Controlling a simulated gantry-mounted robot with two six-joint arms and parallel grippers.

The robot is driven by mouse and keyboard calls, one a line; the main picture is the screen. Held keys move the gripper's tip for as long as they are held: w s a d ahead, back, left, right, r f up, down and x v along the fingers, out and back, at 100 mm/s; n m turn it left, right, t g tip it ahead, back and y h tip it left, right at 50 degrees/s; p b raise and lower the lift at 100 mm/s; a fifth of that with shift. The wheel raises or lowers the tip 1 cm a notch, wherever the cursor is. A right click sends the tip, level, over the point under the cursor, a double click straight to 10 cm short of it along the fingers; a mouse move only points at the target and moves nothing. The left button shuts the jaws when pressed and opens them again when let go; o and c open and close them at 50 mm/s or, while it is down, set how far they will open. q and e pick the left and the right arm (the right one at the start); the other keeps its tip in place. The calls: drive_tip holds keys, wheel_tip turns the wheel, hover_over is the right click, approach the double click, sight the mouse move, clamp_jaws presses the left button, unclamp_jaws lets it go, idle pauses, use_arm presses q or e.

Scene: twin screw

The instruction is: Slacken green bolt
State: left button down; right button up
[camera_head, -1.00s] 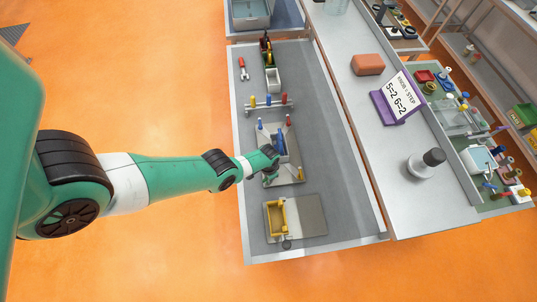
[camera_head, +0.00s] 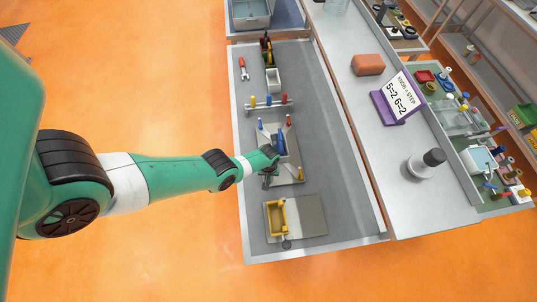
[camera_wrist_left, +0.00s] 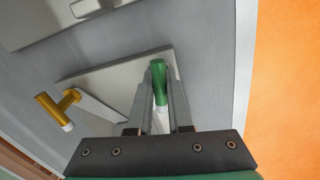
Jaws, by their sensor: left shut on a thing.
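The green bolt (camera_wrist_left: 159,72) shows in the left wrist view, with a green head and a pale shank below it. It stands between the two grey fingers of my left gripper (camera_wrist_left: 160,84), which is shut on it. In the head view, my left gripper (camera_head: 268,178) is over the left edge of a light grey plate (camera_head: 290,176), and the green bolt cannot be made out there. A yellow bolt (camera_wrist_left: 56,110) stands on the same plate, apart from the fingers.
Behind is a rack (camera_head: 268,105) with several coloured pegs. A yellow tray (camera_head: 276,231) sits nearer on the bench. The bench's right strip is clear. A sign (camera_head: 400,98) stands on the side table.

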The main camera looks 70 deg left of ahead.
use_arm(q)
drive_tip(key=shift+n, duration=1.9)
drive_tip(key=c, duration=0.8)
unclamp_jaws()
drive_tip(key=shift+c, duration=0.2)
